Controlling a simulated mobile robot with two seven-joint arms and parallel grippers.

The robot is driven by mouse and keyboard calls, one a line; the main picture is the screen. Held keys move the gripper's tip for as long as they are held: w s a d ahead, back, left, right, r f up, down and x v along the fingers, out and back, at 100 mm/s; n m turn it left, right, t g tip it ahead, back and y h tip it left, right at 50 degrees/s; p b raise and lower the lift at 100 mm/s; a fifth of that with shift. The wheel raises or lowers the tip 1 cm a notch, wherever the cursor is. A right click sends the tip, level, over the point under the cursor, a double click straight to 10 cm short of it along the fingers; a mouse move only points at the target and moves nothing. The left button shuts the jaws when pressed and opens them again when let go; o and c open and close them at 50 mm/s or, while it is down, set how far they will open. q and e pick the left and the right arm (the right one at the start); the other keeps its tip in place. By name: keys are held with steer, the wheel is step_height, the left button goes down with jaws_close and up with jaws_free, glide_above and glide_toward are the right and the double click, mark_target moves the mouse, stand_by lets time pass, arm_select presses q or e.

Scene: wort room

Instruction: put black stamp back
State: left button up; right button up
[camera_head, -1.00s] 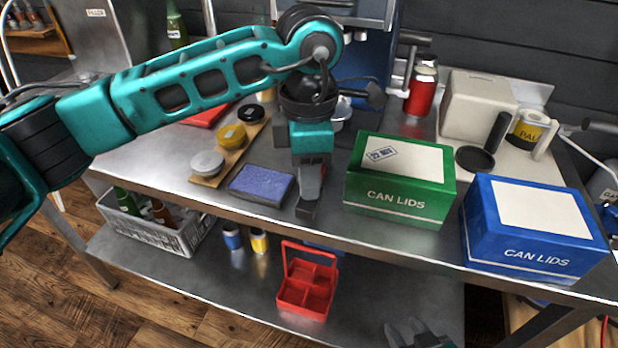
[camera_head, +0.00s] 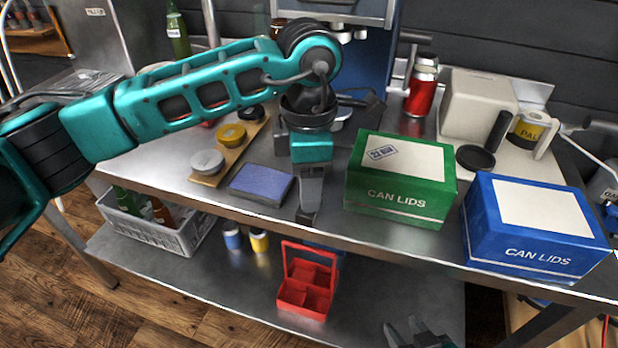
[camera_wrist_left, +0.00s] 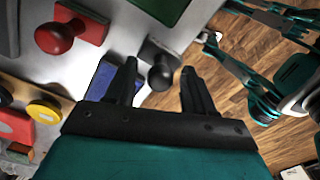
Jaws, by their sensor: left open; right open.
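The black stamp (camera_wrist_left: 160,68), with a round knob, shows in the left wrist view between and just beyond my left fingers. I cannot tell if they touch it. My left gripper (camera_head: 308,212) is open and points down near the table's front edge, between the blue ink pad (camera_head: 261,184) and the green can-lids box (camera_head: 400,208). It also shows in the left wrist view (camera_wrist_left: 160,82). The stamp is hidden behind the gripper in the head view. A red stamp (camera_wrist_left: 60,38) stands on a red base in the wrist view. My right gripper (camera_head: 415,335) is open and low at the bottom edge.
A wooden board (camera_head: 236,160) with grey, yellow and black round pieces lies left of the ink pad. A blue can-lids box (camera_head: 530,245) stands at the right. A red caddy (camera_head: 307,290) and a grey bottle crate (camera_head: 160,232) are on the lower shelf.

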arm_select(q)
steer(key=shift+r, duration=0.25)
step_height(320, 180, up, 12)
steer(key=shift+f, duration=0.15)
stand_by(0.3)
